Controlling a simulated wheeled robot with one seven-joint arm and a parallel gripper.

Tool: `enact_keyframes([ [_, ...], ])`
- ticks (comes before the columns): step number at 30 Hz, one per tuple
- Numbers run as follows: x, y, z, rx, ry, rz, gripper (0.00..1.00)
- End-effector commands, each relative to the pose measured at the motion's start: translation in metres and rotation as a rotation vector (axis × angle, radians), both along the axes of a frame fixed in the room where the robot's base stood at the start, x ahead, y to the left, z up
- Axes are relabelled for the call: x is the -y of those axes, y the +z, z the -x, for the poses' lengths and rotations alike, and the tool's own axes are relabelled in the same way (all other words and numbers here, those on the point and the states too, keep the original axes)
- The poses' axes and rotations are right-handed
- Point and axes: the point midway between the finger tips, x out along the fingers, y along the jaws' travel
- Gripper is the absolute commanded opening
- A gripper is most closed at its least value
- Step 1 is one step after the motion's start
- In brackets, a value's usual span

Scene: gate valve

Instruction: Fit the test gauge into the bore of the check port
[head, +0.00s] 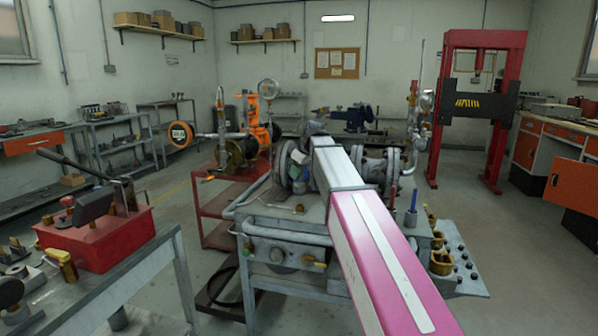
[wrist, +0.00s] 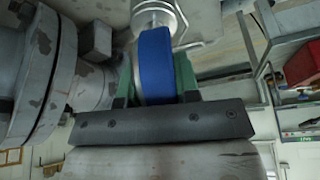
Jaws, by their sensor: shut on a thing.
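My gripper (wrist: 154,82) is shut on a blue cylindrical thing, which I take to be the test gauge (wrist: 155,62). Its green fingers stand on either side of the blue body. A stepped silver round piece (wrist: 156,18) shows just beyond the blue part; I cannot tell whether it belongs to the gauge or is a separate fitting. I cannot make out the check port or its bore. The grey valve assembly (head: 293,166) sits behind the arm on a grey bench (head: 268,216).
In the wrist view, worn grey flanges (wrist: 52,70) and a square block (wrist: 95,42) lie close at left. A red box (head: 97,238) is on the left table. A red press frame (head: 497,110) stands back right. Open floor (head: 470,185) lies between bench and press.

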Motion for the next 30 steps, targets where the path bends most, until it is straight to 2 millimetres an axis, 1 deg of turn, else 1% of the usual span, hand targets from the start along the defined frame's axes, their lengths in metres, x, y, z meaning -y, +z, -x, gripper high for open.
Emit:
enact_keyframes([
  [18, 0.000, -0.049, 0.001, 0.000, 0.001, 0.000, 0.00],
  [23, 0.000, -0.056, 0.000, 0.000, 0.001, 0.000, 0.00],
  [30, 0.000, -0.057, 0.000, 0.000, 0.001, 0.000, 0.00],
])
